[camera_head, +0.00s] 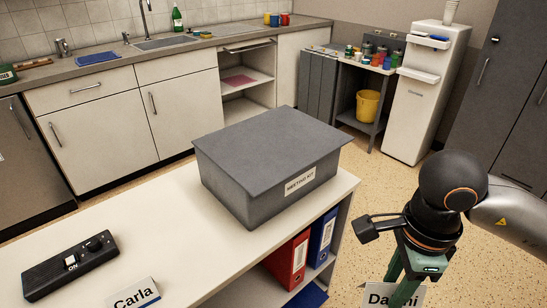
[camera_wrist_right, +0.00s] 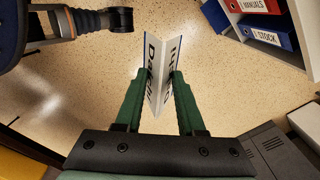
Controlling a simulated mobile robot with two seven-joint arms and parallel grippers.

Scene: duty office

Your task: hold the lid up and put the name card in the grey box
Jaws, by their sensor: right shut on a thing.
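The grey box (camera_head: 262,205) stands on the white shelf top, with a "MEETING KIT" label on its front. Its flat grey lid (camera_head: 270,143) is down, and the inside is hidden. My right gripper (camera_head: 404,284) is shut on a folded white name card (camera_head: 378,296), to the right of the box and beyond the shelf's edge. A finger hides part of the name on the card. In the right wrist view, the card (camera_wrist_right: 152,88) stands between the green fingertips of the gripper (camera_wrist_right: 157,80). My left gripper is not in view.
A second name card, "Carla" (camera_head: 134,296), and a black switch box (camera_head: 70,268) stand on the white shelf top (camera_head: 165,225), left of the grey box. Red (camera_head: 288,260) and blue (camera_head: 322,237) binders stand below. The shelf top between switch box and grey box is clear.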

